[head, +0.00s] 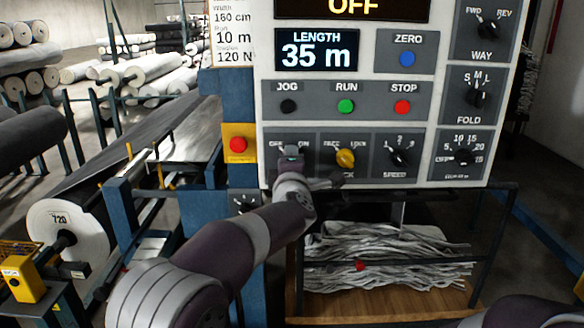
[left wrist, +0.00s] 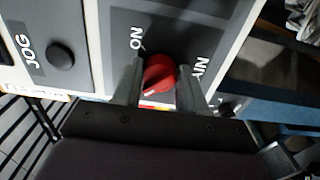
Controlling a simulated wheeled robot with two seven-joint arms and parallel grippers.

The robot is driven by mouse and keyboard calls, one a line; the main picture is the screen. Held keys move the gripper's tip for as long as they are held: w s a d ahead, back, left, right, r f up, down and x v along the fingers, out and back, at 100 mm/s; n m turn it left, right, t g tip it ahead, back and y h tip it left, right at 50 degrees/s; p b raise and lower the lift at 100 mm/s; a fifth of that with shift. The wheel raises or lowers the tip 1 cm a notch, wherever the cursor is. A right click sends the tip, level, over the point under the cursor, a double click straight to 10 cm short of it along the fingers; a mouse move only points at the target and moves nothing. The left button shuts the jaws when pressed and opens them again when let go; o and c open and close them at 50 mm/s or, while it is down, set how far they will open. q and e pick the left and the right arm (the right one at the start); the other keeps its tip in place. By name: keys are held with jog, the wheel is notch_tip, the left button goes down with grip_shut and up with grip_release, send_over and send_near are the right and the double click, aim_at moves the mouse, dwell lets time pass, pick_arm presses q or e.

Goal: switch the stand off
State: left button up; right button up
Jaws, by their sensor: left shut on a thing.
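The stand's control panel (head: 362,115) fills the upper right of the head view, and its top display (head: 353,6) reads OFF. My left gripper (head: 292,153) is at the left switch of the bottom row and covers it there. In the left wrist view the switch's red knob (left wrist: 159,73) lies between the two fingers of my left gripper (left wrist: 160,78), which is shut on it. The knob's pale mark points to the lower left, away from the ON label (left wrist: 137,38). The OFF label is hidden in that view. My right gripper is out of view.
A yellow knob (head: 345,158) is just right of my left gripper. JOG (head: 288,106), RUN (head: 346,106) and STOP (head: 402,107) buttons sit above. A red stop button (head: 238,144) is on the left. A large roll (head: 70,235) stands at lower left.

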pick_arm(q)
jog(key=shift+f, duration=0.2)
jog(key=o, duration=0.9)
jog(key=shift+o, duration=0.7)
jog(key=shift+s+a+r, duration=0.1)
jog(key=shift+a+r, duration=0.05)
jog(key=s+b, duration=0.2)
jog(key=s, duration=1)
jog(key=shift+s, duration=0.35)
